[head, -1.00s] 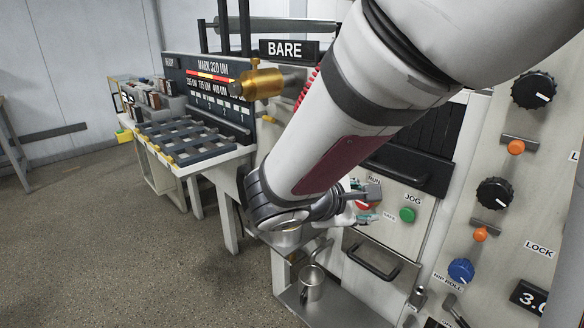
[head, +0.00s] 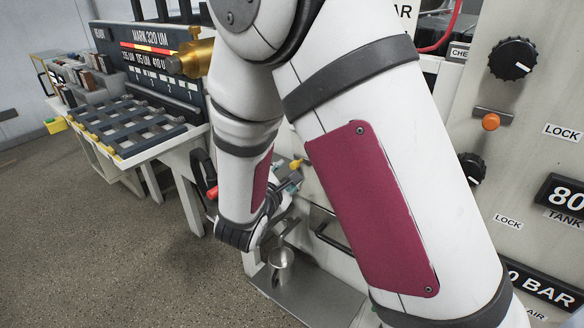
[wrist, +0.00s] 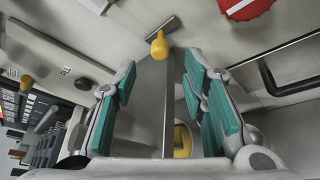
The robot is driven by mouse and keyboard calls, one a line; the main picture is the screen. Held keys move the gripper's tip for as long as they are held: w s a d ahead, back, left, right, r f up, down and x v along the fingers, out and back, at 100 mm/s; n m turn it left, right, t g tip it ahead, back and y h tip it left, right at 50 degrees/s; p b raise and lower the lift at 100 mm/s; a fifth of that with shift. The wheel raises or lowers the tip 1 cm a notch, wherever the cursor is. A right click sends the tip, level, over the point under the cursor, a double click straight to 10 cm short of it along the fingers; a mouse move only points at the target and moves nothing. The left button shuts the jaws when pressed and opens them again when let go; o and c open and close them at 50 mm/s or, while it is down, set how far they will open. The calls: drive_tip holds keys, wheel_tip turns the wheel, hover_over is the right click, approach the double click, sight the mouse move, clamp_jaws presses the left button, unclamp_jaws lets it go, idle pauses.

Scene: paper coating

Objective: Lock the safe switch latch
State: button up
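In the wrist view a small yellow knob (wrist: 158,46) sits at the end of a short metal bar, ahead of the gap between my fingers. It looks like the latch handle, but no label on it can be read. My gripper (wrist: 167,75) is open, with teal pads on both sides of the gap and nothing held. A grey metal strip (wrist: 155,105) and a second yellow piece (wrist: 182,140) show between the fingers. In the head view my gripper (head: 290,182) is mostly hidden behind my arm, with a yellow tip (head: 296,163) beside it.
A red knob (wrist: 246,6) and a black handle (wrist: 290,65) lie to the right in the wrist view. In the head view a metal cup (head: 281,262) stands below on a tray.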

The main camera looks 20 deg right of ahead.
sight(293, 167)
drive_tip(key=x, duration=0.6)
drive_tip(key=shift+w+d, duration=0.15)
drive_tip(key=shift+w, duration=0.05)
clamp_jaws()
